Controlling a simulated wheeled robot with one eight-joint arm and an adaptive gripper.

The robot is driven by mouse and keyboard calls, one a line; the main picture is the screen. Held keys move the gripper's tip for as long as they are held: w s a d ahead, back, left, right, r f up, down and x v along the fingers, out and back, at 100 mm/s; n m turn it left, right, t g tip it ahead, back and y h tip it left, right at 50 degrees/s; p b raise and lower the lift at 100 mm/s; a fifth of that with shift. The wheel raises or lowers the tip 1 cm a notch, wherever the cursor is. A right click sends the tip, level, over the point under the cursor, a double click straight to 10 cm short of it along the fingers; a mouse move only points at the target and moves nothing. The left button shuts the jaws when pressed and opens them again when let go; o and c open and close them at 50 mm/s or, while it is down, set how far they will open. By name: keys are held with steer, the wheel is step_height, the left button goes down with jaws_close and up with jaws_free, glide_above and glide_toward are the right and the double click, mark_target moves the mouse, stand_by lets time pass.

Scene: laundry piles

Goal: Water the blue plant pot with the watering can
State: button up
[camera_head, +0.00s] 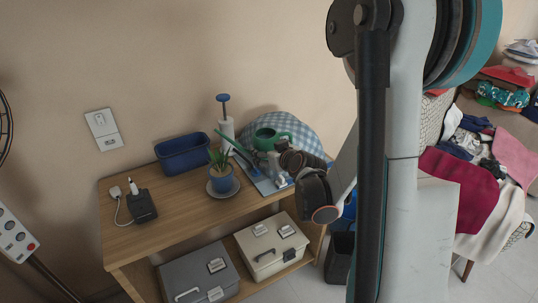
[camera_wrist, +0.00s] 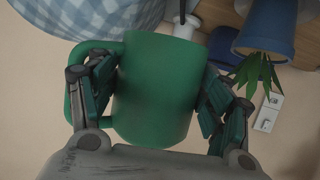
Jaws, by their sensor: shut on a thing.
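The green watering can (camera_head: 272,134) is at the back right of the wooden table, its spout reaching left toward the plant. My gripper (camera_head: 281,160) is shut on the can's body. In the wrist view the can (camera_wrist: 158,88) fills the middle, with a finger of my gripper (camera_wrist: 157,95) on each side and its looped handle at the left. Whether the can touches the surface below is hidden. The blue plant pot (camera_head: 222,182), with a spiky green plant, stands upright on a saucer left of the can. The pot (camera_wrist: 263,38) also shows upper right in the wrist view.
A checkered blue cloth item (camera_head: 296,134) lies behind the can. A black charger (camera_head: 142,206) sits at left. Toolboxes (camera_head: 272,244) fill the lower shelf. The table's front left is mostly clear.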

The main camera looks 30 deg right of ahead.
steer(key=shift+n+g+h, duration=0.4)
steer(key=shift+n, duration=0.2)
steer(key=shift+s+d+f+b, duration=0.15)
steer(key=shift+f+b, duration=0.25)
steer(key=shift+f, duration=0.4)
steer(key=shift+d+f+b, duration=0.15)
steer(key=shift+f+b, duration=0.2)
steer(key=shift+f, duration=0.4)
steer(key=shift+s+d+f+b, duration=0.15)
steer(key=shift+f+b, duration=0.25)
steer(key=shift+f, duration=0.4)
steer(key=shift+f, duration=0.1)
steer(key=shift+s+d+f+b, duration=0.1)
steer(key=shift+f+b, duration=0.95)
steer(key=shift+f, duration=0.4)
steer(key=shift+r, duration=0.15)
steer(key=shift+s+d+r+n+g+h+p, duration=0.15)
steer(key=shift+r+n+g+h+p, duration=0.2)
steer(key=shift+r+p, duration=0.2)
steer(key=shift+r+n+h+p, duration=0.25)
steer(key=shift+r+n+p, duration=0.1)
steer(key=shift+r+p, duration=0.25)
